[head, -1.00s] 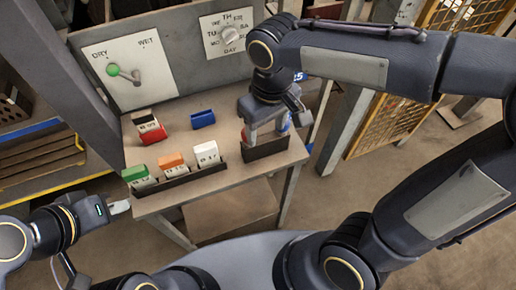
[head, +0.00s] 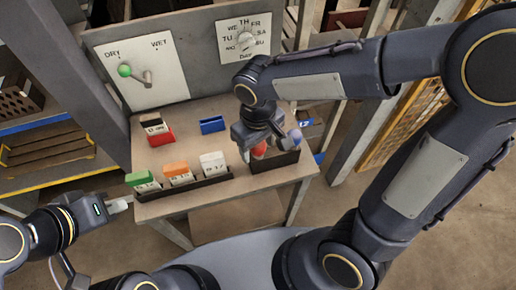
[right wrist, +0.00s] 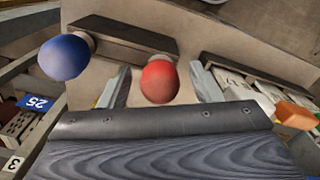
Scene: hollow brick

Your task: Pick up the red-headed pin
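The red-headed pin shows as a round red head (head: 259,149) at the dark box (head: 276,165) on the table's right. In the right wrist view its red head (right wrist: 160,82) lies between the two fingers of my right gripper (right wrist: 162,88), with gaps on both sides. My right gripper is open and empty over the box. The pins' shafts are hidden. My left gripper (head: 119,205) is left of the table, its finger gap too small to judge.
A dark rack (head: 186,189) along the table's front edge holds green (head: 139,178), orange (head: 176,168) and white (head: 212,161) blocks. A red block (head: 160,138) and a blue block (head: 212,125) lie behind. Upright dial panels (head: 170,65) close off the table's back.

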